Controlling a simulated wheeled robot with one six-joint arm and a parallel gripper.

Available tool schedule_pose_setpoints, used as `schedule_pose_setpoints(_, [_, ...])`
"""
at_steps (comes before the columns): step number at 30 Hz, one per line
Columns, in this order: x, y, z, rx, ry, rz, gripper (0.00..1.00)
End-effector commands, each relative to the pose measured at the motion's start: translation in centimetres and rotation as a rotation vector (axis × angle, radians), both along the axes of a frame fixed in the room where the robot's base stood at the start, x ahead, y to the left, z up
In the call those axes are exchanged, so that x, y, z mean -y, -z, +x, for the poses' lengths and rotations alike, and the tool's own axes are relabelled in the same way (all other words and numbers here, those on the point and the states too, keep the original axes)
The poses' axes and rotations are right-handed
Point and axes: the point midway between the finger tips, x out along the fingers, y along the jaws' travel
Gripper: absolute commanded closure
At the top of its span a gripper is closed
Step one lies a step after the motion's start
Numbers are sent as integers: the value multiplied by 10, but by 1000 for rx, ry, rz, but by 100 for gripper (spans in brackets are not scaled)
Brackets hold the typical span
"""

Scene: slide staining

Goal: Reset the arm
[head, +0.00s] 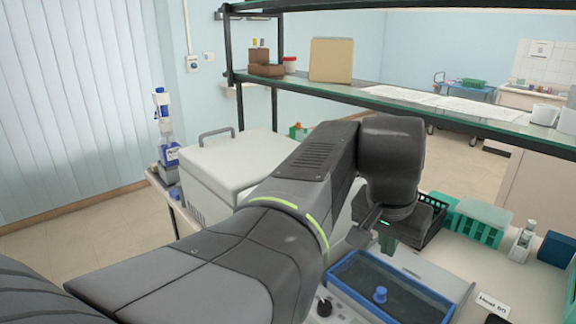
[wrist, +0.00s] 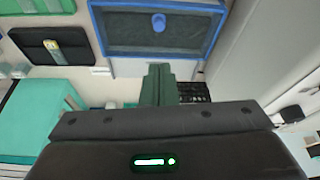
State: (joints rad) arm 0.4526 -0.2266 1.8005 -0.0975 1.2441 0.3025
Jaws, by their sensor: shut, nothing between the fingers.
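My gripper shows in the wrist view (wrist: 158,72) with its dark green fingers pressed together and nothing between them. In the head view my arm reaches forward across the middle of the picture, and its end hangs down at centre right.
A blue knob (head: 380,294) sits on the tray. Teal racks (head: 482,222) and a black basket (head: 432,217) stand right of my wrist. A white lidded machine (head: 222,165) is left of my arm. A glass shelf (head: 400,106) crosses above the bench.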

Motion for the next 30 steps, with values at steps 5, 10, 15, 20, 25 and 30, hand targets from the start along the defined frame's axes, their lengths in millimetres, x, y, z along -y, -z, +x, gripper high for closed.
schedule_pose_setpoints(5, [0, -2, 0, -1, 0, 1, 100])
schedule_pose_setpoints(10, [0, -1, 0, -1, 0, 0, 100])
schedule_pose_setpoints(15, [2, 10, 2, -5, 1, 2, 100])
schedule_pose_setpoints(20, [7, 36, 8, -8, 1, 3, 100])
schedule_pose_setpoints(25, [14, 69, 15, -9, 2, 5, 100])
schedule_pose_setpoints(30, [20, 95, 22, -8, 2, 4, 100])
